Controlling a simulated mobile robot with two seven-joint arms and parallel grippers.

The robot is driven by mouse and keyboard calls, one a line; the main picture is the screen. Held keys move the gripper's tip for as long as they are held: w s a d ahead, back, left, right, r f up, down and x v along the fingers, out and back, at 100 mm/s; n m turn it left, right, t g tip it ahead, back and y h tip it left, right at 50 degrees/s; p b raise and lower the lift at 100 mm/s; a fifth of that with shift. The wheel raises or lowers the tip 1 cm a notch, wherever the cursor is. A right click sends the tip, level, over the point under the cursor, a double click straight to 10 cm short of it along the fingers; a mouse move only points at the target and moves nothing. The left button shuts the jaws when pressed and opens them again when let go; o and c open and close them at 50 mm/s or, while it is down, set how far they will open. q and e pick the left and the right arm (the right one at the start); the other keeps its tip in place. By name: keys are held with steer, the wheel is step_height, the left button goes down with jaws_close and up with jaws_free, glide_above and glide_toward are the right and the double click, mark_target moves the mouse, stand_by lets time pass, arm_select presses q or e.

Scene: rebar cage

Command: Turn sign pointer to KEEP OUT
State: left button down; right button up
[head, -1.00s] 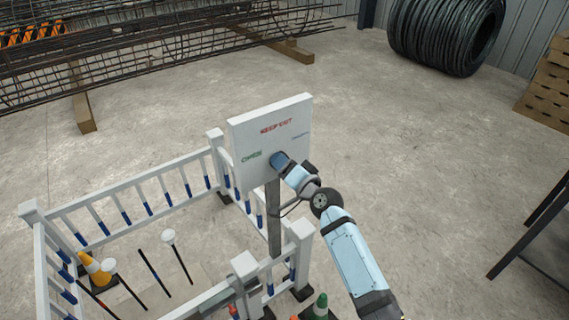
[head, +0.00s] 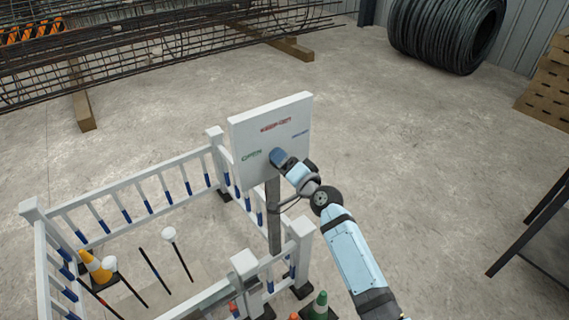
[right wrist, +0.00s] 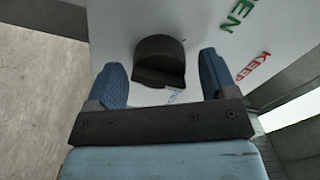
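The white sign board (head: 248,132) stands on a grey post (head: 273,220). It has green OPEN at left, red KEEP OUT at top and small blue text at right. My right gripper (head: 277,157) is at the front of the board, below the lettering, and hides the pointer in the head view. In the right wrist view my right gripper (right wrist: 162,75) is open, with one blue finger on each side of a dark rounded knob (right wrist: 160,60). Gaps show between knob and fingers. Which word the knob points to I cannot tell. My left gripper is out of view.
A white fence (head: 140,205) with blue-banded bars encloses cones and poles left of and below the sign. A green cone (head: 320,305) stands at the bottom. A dark table frame (head: 530,235) is at right. Open concrete floor (head: 430,170) lies between.

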steer(key=v, duration=1.3)
steer(key=shift+s+d, duration=0.25)
steer(key=shift+s, duration=0.1)
